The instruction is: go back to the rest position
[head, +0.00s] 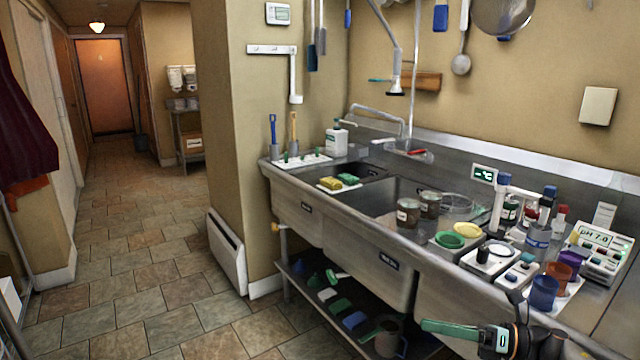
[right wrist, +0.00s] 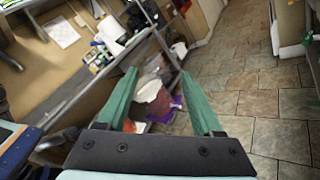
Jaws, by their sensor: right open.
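My right gripper (head: 426,326) is at the bottom right of the head view, in front of the steel sink unit (head: 300,205). Its green fingers point left. In the right wrist view, the two green fingers of my right gripper (right wrist: 158,72) stand wide apart with nothing held between them. Beyond them, lower down, is a dark red container with a whitish top (right wrist: 155,98). My left gripper is not in either view.
The sink's right counter holds cups, bottles, a green lid (head: 450,240), a yellow lid (head: 467,230) and a pH meter (head: 597,237). Two lidded jars stand by the basin. A lower shelf (head: 310,310) carries several items. The tiled floor (head: 150,270) at left is clear.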

